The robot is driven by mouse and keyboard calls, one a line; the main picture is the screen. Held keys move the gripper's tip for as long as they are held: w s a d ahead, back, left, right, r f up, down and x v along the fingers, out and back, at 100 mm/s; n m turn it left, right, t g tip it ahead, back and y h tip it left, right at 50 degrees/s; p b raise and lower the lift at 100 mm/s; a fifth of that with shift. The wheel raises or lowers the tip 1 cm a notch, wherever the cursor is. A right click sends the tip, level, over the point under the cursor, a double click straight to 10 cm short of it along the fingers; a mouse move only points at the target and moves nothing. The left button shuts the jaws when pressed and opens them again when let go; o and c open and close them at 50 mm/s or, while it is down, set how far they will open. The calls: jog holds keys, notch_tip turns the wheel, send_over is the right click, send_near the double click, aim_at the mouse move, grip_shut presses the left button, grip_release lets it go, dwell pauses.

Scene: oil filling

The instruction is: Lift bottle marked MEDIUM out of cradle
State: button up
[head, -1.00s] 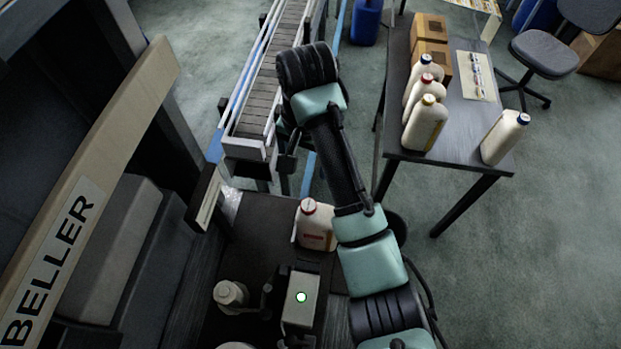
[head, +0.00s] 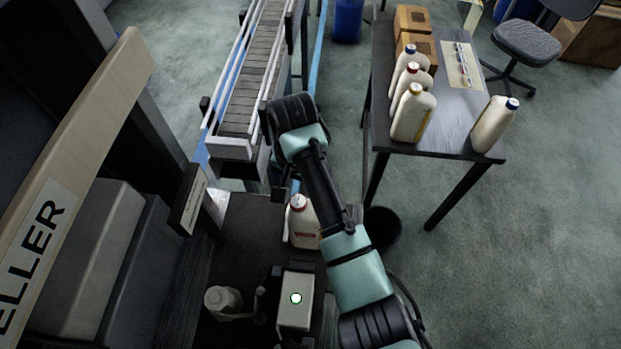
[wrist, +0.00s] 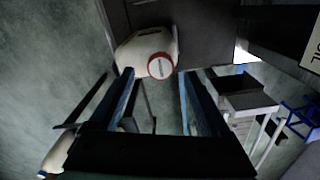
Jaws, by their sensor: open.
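A white bottle with a red-ringed cap and a red label (head: 304,232) stands upright on the dark bench at lower middle in the head view. The label is too small to read as MEDIUM, and I cannot make out a cradle around it. In the wrist view the same bottle (wrist: 138,52) is seen from the cap side, just beyond my fingertips. My gripper (wrist: 158,88) is open and empty, its two blue-lined fingers apart and pointing toward the bottle. In the head view my arm hides most of the gripper.
A conveyor (head: 250,85) runs behind the bench. A grey box with a green light (head: 295,306) and a pale round fitting (head: 222,301) are in front of the bottle. A table (head: 455,115) at right holds several bottles and cardboard boxes. A beam with lettering (head: 75,160) is at left.

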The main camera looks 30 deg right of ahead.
jog(key=shift+f, duration=1.2)
grip_shut()
dwell(0.4)
jog(key=shift+w+r, duration=0.1)
jog(key=shift+r, duration=0.05)
